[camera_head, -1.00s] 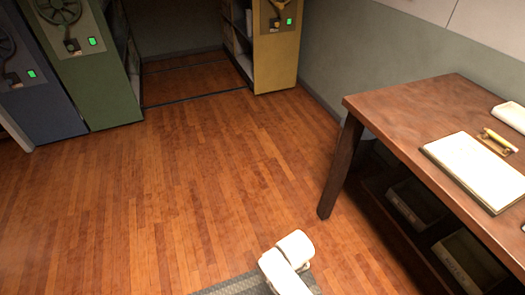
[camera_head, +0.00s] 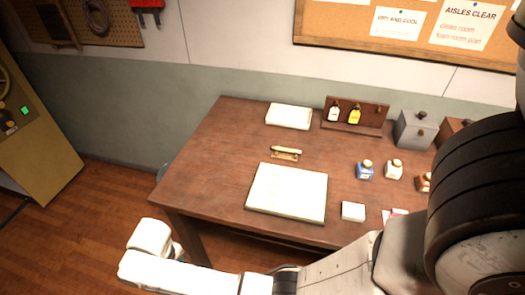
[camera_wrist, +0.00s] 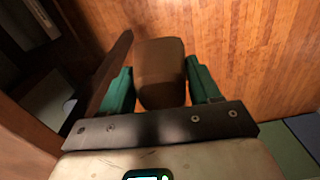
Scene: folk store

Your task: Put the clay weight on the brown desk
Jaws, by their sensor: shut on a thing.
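The brown desk (camera_head: 225,150) stands against the wall in the head view, with a bare strip of top at its left side. In the wrist view, my gripper (camera_wrist: 160,88) has its two green fingers shut on a brown rounded block, the clay weight (camera_wrist: 160,70). The weight is held over the wooden floor, apart from the desk. In the head view my arm reaches in front of the desk's near left corner; the fingers and the weight do not show there.
On the desk are a large white pad (camera_head: 287,193), a brass piece on a small base (camera_head: 286,153), a white stack (camera_head: 289,116), a bottle rack (camera_head: 354,117), a blue ink bottle (camera_head: 365,170) and a grey box (camera_head: 416,130). A yellow cabinet (camera_head: 45,150) stands at left.

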